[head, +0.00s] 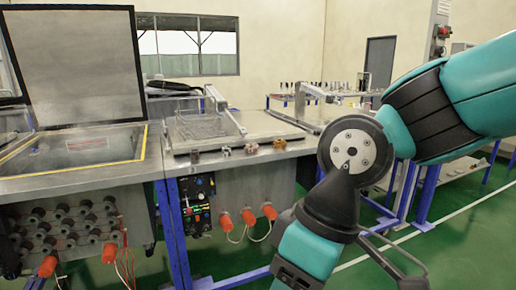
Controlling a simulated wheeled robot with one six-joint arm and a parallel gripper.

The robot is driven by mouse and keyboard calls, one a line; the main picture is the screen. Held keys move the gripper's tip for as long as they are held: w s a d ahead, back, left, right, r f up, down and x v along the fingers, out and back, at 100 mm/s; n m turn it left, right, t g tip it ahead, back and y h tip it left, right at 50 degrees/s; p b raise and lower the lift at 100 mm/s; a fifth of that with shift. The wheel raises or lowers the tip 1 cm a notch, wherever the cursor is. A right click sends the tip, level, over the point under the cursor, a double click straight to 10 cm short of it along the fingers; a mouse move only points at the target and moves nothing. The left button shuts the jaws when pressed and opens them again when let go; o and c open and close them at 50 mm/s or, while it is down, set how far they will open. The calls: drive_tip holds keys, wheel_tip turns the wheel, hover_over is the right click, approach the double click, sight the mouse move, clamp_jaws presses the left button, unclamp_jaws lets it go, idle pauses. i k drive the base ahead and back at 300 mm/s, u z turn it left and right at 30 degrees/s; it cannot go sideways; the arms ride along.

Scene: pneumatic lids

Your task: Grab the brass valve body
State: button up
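Several small fittings sit in a row along the front edge of the metal bench. My teal and black arm fills the right side, to the right of the fittings. Dark bars (395,258) show at the lower right, but I cannot tell whether they are gripper fingers or whether they are open.
A wire basket (203,127) stands behind the fittings. A raised lid (75,65) stands over the yellow-edged opening (80,147) at left. Orange knobs (248,217) and a control panel (197,203) are on the bench front.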

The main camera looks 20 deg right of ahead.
sight(280, 144)
drive_tip(key=z, duration=0.05)
drive_tip(key=i, duration=2.45)
drive_tip(key=z, duration=0.1)
